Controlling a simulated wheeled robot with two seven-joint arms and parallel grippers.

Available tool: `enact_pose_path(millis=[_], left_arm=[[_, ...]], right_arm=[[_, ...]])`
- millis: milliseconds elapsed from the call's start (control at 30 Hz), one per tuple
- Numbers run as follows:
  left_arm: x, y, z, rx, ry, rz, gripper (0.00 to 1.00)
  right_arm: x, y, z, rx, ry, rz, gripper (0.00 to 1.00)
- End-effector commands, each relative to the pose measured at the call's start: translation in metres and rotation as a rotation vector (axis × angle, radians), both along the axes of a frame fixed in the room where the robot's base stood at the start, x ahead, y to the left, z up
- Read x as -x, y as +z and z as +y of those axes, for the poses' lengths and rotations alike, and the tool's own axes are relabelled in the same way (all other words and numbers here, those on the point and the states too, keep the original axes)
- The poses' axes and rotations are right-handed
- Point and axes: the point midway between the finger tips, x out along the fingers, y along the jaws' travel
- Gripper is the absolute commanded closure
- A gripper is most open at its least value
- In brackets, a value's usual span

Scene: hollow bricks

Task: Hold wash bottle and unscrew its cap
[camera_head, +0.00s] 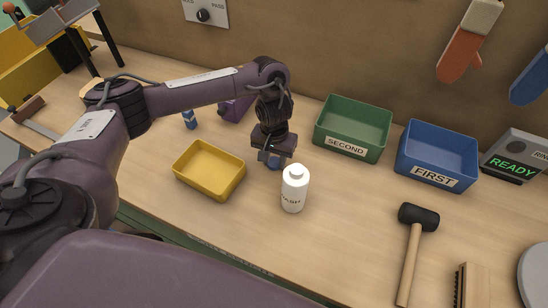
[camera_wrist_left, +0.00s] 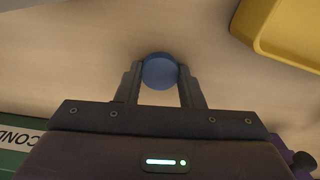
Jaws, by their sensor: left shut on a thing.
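In the left wrist view this blue piece (camera_wrist_left: 160,72) sits between the fingertips (camera_wrist_left: 160,80) as a disc. I cannot tell whether it touches the bench. My right gripper is not in view.
A yellow tray (camera_head: 184,180) lies left of the bottle. Green (camera_head: 345,147) and blue (camera_head: 431,181) bins stand behind right. A mallet (camera_head: 412,250) and brush (camera_head: 470,285) lie at right. A small blue item (camera_head: 190,119) stands behind the yellow tray.

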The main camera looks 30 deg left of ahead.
Motion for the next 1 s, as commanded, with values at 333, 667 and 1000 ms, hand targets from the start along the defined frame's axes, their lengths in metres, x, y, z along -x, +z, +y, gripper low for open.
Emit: enact_pose_path(millis=[333,667,1000], left_arm=[[0.0,-0.002,0.0,0.0,0.0,0.0,0.44],[-0.002,0.015,0.0,-0.002,-0.001,-0.005,0.44],[-0.002,0.087,0.001,-0.002,-0.002,-0.006,0.44]], right_arm=[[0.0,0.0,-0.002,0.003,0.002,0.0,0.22],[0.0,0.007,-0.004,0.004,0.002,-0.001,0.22],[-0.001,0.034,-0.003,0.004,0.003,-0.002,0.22]])
